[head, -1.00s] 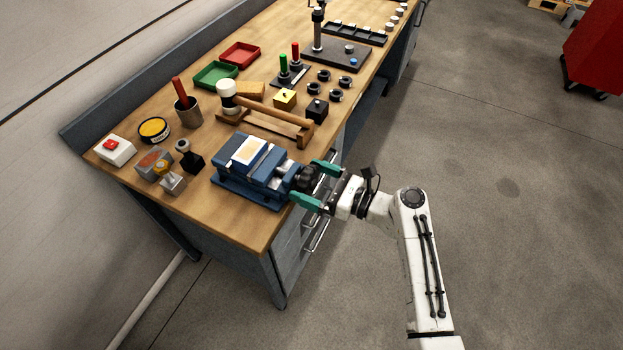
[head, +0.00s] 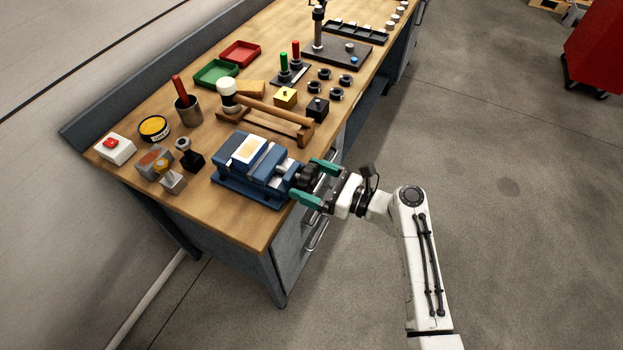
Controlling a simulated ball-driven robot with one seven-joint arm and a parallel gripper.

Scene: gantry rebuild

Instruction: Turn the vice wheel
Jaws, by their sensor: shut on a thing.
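The blue vice (head: 252,168) stands at the near right edge of the wooden bench, with a pale block (head: 249,149) on its top between the jaws. Its black wheel (head: 308,177) is on the side facing me, at the bench edge. My gripper (head: 311,183) reaches in from the right, with its green fingers on either side of the wheel. It is shut on the wheel. The fingers hide part of the wheel's rim.
A mallet on a wooden stand (head: 285,123) lies just behind the vice. Small metal blocks (head: 173,182) and a red-button box (head: 115,149) are to the left. Drawer handles (head: 317,235) stick out below the bench edge.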

